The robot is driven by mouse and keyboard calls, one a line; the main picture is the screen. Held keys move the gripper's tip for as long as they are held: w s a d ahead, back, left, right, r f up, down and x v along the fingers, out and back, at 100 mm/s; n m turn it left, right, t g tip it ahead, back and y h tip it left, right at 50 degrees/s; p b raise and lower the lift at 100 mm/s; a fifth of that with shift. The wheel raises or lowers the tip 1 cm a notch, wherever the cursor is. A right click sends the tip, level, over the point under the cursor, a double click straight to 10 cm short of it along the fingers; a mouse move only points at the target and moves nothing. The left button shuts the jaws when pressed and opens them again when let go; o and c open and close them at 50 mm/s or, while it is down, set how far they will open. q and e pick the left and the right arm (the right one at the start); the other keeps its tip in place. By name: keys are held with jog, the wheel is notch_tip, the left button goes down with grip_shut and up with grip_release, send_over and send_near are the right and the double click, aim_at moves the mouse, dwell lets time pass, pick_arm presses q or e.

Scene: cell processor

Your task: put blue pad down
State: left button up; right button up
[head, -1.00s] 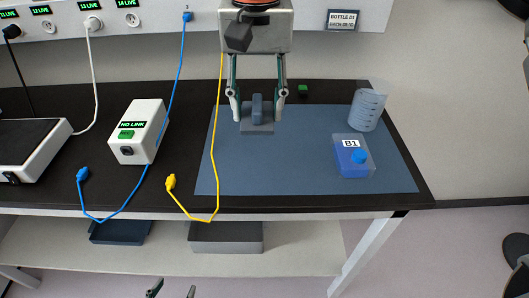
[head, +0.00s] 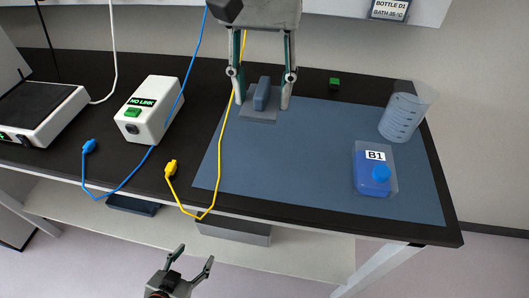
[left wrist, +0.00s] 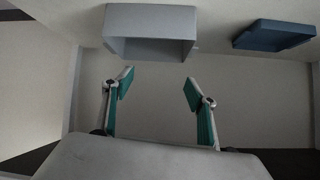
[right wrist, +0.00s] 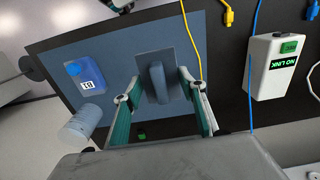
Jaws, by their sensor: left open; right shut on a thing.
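The blue pad (head: 258,117) is a flat blue-grey plate with an upright block-shaped grip on top. It also shows in the right wrist view (right wrist: 157,63). My right gripper (head: 262,76) points down over it, with one finger at each side, shut on the pad. The pad is over the far left part of the blue mat (head: 310,165); I cannot tell whether it touches the mat. My left gripper (head: 189,268) is open and empty, low in front of the bench. The left wrist view shows its open fingers (left wrist: 157,85) below the shelf bins.
A bottle marked B1 (head: 374,186) and a clear beaker (head: 401,118) stand at the mat's right side. A white NO LINK box (head: 148,112), blue plug (head: 89,146) and yellow plug (head: 171,167) are left. A grey bin (left wrist: 150,20) is on the lower shelf. Mid-mat is clear.

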aim_at(263, 107)
notch_tip(263, 107, down, 16)
jog(key=shift+r+b, duration=0.15)
jog(key=shift+b, duration=0.45)
jog(key=o, duration=1.1)
notch_tip(263, 107, up, 12)
jog(key=shift+r+p, duration=0.1)
jog(key=shift+p, duration=0.35)
